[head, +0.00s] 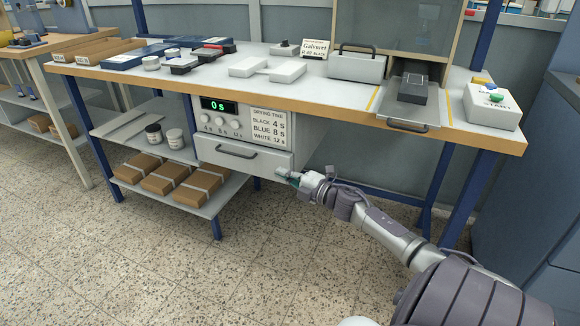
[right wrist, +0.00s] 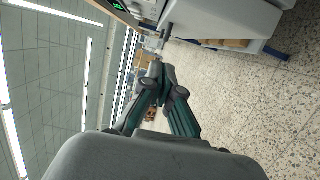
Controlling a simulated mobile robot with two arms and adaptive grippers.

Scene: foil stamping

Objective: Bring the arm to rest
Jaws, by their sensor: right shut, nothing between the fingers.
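My right arm reaches in from the lower right in the head view. Its gripper (head: 284,174) is at the lower front of the drying unit (head: 250,130), close to the right part of its closed drawer (head: 240,156). I cannot tell whether it touches the drawer. In the right wrist view the right gripper's fingers (right wrist: 157,72) are together with nothing between them. My left gripper is in neither view.
The workbench (head: 330,96) carries boxes, pads, a stamping press with a tray (head: 411,108) pulled forward, and a start button box (head: 491,105). Cartons (head: 165,178) lie on the lower shelf. The tiled floor (head: 200,270) in front is clear.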

